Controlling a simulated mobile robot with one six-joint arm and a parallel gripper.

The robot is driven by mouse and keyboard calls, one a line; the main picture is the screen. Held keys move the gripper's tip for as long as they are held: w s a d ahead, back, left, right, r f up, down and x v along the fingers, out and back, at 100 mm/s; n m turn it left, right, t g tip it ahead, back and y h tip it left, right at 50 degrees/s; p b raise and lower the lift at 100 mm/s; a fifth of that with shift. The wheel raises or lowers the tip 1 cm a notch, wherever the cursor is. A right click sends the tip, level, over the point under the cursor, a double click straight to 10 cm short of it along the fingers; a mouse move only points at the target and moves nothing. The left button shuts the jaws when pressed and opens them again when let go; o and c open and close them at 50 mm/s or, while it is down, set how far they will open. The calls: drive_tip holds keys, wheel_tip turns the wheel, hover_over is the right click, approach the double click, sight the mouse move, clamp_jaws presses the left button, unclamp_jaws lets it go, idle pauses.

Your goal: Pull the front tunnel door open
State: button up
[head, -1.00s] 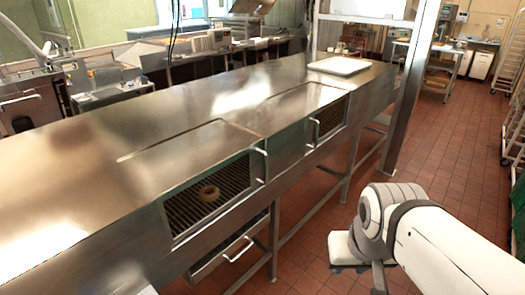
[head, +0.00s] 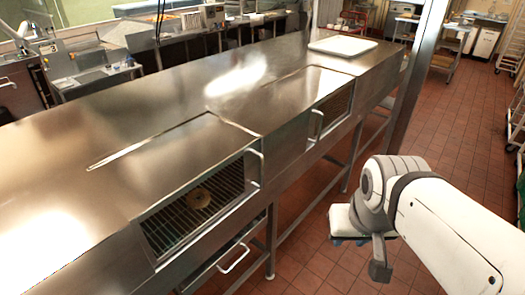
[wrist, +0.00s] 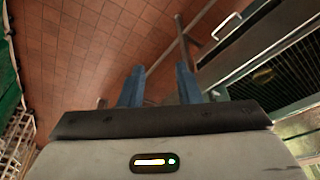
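The steel tunnel counter (head: 150,105) runs diagonally across the head view. A vertical bar handle (head: 261,166) stands at the window's right edge. The door looks shut, though I cannot be sure. My gripper (wrist: 161,88) is open and empty in the wrist view, its two blue fingers apart over the floor. In the head view it is to the right of the counter, apart from the handle, partly hidden by my arm.
A farther window has its own handle (head: 317,126). Below the nearer window is a drawer handle (head: 234,258). A white tray (head: 342,46) lies on the counter's far end. A steel post (head: 420,85) stands beyond. Tiled floor (head: 455,140) is free right of the counter.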

drive_tip(key=w+d+f+t+h+b, duration=0.15)
drive_tip(key=w+f+t+b, duration=0.4)
drive_tip(key=w, duration=0.75)
drive_tip(key=n+t+y+b, duration=0.5)
drive_tip(key=n+y+b, duration=0.3)
drive_tip(key=y+b, duration=0.7)
hover_over(262, 186)
drive_tip(key=b, duration=0.2)
drive_tip(key=shift+h, duration=0.95)
drive_tip(key=f, duration=1)
drive_tip(key=shift+w, duration=0.4)
drive_tip(key=shift+c, duration=0.3)
clamp_jaws()
